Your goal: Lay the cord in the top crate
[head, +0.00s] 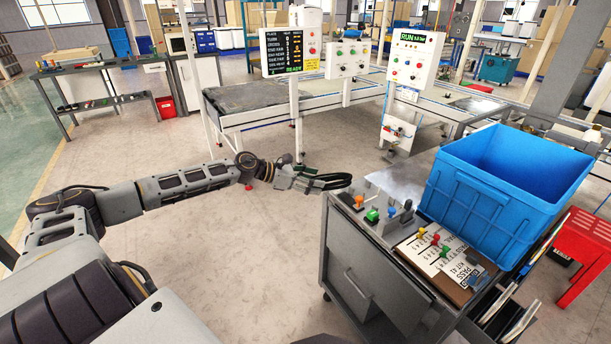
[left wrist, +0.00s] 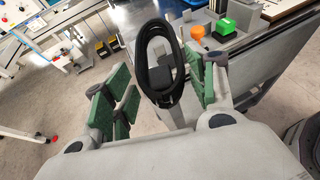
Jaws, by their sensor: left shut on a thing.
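The cord is a black coiled loop (head: 338,183). My left gripper (head: 306,180) is shut on it and holds it in the air, left of the cart. In the left wrist view the coiled cord (left wrist: 163,65) stands up between the green-padded fingers of my left gripper (left wrist: 165,95). The top crate is a blue open bin (head: 485,203) on the right part of the cart. Part of its inside shows and looks empty; its floor is partly hidden by the near wall. My right gripper is not in view.
The grey cart (head: 362,275) carries coloured knobs (head: 372,215) and a clipboard (head: 440,262) between my left gripper and the crate. A red stool (head: 585,250) stands at the right. A conveyor table with control panels (head: 411,60) is behind. Open floor lies left of the cart.

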